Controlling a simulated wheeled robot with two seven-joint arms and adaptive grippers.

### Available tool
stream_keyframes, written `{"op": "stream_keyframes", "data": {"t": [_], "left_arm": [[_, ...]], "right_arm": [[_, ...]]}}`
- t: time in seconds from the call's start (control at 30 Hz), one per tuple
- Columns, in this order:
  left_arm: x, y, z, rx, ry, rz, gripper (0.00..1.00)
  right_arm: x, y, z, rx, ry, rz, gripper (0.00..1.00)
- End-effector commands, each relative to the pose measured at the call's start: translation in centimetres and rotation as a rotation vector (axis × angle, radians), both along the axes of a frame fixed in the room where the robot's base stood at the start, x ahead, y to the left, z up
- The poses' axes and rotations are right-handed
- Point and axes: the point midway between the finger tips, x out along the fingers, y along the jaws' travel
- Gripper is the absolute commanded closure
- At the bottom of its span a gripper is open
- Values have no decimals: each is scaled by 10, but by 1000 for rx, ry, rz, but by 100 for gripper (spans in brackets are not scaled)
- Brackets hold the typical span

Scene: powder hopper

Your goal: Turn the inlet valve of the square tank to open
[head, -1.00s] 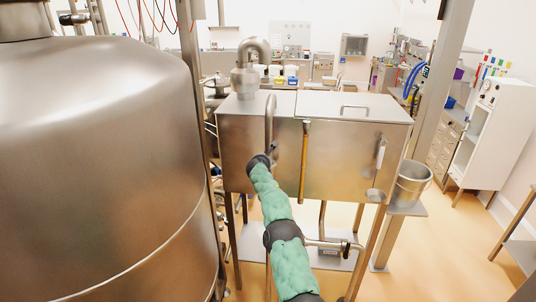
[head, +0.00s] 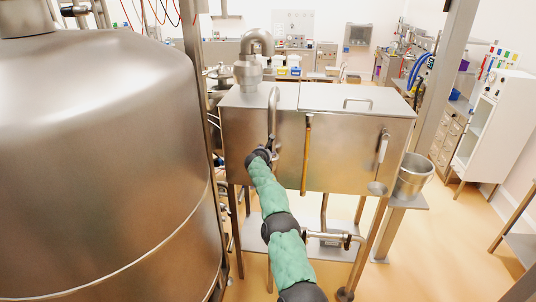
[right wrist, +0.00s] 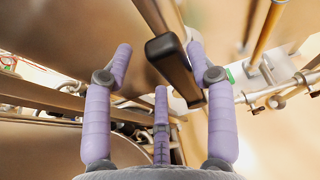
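The square tank (head: 345,150) is a steel box on legs with a hinged lid, in the middle of the head view. My right arm, in a green sleeve, reaches to the left part of its front. My right gripper (head: 268,152) is small and partly hidden there, beside an upright steel pipe. In the right wrist view the purple fingers of this gripper (right wrist: 160,68) are spread open. A black handle (right wrist: 172,62), apparently the inlet valve's, lies between or just beyond them; I cannot tell whether they touch it. My left gripper is not in view.
A large round steel vessel (head: 100,160) fills the left side. A steel bucket (head: 413,176) stands on a shelf right of the tank. A pipe (head: 335,237) runs below the tank, near my right arm. Open floor lies at the right.

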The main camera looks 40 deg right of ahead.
Motion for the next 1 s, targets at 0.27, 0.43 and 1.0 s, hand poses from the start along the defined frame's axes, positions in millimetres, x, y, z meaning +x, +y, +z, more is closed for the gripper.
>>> {"op": "stream_keyframes", "data": {"t": [0.27,0.43,1.0], "left_arm": [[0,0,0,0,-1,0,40],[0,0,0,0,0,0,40],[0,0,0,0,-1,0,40]], "right_arm": [[1,1,0,4,-4,0,43],[0,0,1,4,-5,-3,43],[-10,9,9,4,-3,-8,43]]}}
